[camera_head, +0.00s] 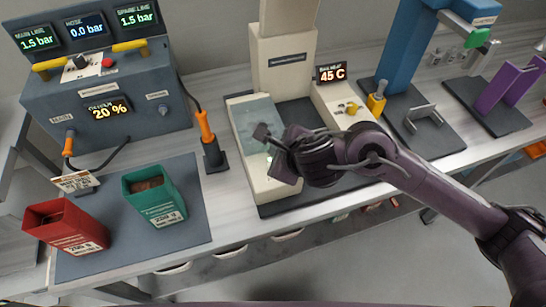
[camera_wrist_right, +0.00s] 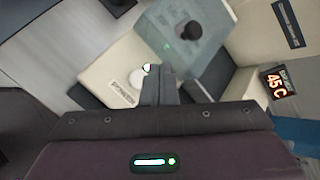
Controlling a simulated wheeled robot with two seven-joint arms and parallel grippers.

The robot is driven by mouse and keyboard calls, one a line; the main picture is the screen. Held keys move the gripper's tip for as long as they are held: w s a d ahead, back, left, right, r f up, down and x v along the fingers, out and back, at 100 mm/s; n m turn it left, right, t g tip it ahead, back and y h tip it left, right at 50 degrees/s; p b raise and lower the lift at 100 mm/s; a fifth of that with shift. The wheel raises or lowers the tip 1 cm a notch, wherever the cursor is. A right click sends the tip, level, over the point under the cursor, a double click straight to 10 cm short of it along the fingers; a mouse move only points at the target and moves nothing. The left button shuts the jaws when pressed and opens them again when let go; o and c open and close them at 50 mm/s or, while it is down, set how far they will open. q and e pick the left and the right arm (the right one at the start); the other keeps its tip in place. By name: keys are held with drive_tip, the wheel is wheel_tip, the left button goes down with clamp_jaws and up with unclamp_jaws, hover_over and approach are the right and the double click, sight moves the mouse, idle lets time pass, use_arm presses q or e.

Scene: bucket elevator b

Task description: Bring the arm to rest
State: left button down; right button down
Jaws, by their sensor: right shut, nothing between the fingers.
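My right arm (camera_head: 430,190) reaches in from the right in the head view. Its gripper (camera_head: 264,134) is over the cream machine (camera_head: 262,180) with the pale glass-like lid (camera_head: 258,122). The right gripper also shows in the right wrist view (camera_wrist_right: 158,75), with its fingers together and nothing between them. A dark knob (camera_wrist_right: 189,32) on the lid and a white round knob (camera_wrist_right: 137,78) on the cream front lie beyond the fingertips. Whether the gripper touches the machine I cannot tell. My left gripper is not in view.
A red bin (camera_head: 68,228) and a green bin (camera_head: 154,196) stand on the mat at left. An orange-handled tool (camera_head: 207,135) stands in its holder. A control box (camera_head: 105,95) reads 20 %. A small display (camera_head: 331,73) reads 45 C. Purple plates (camera_head: 508,88) stand at right.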

drive_tip(key=shift+r+p, duration=0.35)
drive_tip(key=shift+r, duration=0.45)
drive_tip(key=shift+f, duration=0.1)
